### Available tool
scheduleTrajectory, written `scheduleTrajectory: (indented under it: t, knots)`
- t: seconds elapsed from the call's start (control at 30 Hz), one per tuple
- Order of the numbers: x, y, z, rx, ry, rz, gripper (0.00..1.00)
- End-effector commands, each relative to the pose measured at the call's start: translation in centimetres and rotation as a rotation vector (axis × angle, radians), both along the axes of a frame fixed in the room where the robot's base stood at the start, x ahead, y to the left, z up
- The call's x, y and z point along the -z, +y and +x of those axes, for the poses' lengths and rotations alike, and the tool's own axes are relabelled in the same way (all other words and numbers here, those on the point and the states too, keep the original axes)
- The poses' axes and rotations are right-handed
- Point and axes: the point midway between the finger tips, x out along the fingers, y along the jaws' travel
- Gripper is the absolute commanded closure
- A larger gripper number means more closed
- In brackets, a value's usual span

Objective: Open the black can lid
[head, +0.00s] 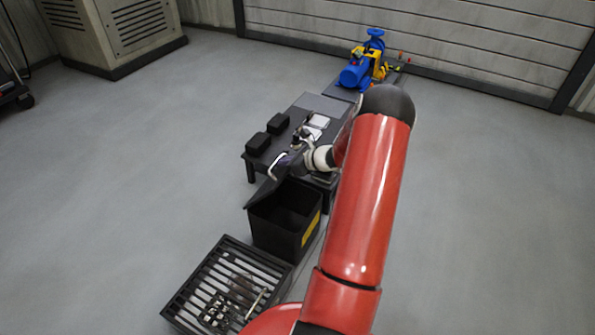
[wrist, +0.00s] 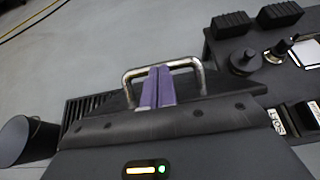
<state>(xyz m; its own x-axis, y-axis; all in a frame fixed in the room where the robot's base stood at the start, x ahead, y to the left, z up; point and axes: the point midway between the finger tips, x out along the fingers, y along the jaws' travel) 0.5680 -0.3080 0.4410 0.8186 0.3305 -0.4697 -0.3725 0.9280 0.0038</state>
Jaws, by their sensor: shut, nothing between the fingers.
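The black can (head: 285,225) stands on the floor with a yellow patch on its side, and I can see into its dark inside. Its black lid (head: 268,188) is raised and tilted along the far left side. The lid's bent metal handle (head: 276,165) also shows in the wrist view (wrist: 200,75). My gripper (head: 290,160) is at the raised lid. In the wrist view its purple fingers (wrist: 157,80) are together, with nothing between them, and overlap the handle's loop. I cannot tell whether they touch the handle or the lid.
A low black table (head: 262,140) with black boxes and small items stands behind the can. A slatted black grate (head: 195,295) with metal parts lies in front. A blue pump (head: 355,75) is farther back. Floor at left is clear.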

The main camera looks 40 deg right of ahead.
Motion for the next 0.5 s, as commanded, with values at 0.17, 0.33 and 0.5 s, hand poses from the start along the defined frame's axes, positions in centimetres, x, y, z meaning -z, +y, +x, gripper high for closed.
scheduleTrajectory:
  t: [0.17,0.33,0.5]
  knots:
    - [-1.7,1.5,3.4,-0.005,-0.003,-0.002,1.0]
    - [-2.7,2.9,6.7,-0.005,-0.004,-0.001,1.0]
    - [-3.1,4.2,10.0,-0.005,-0.004,-0.001,1.0]
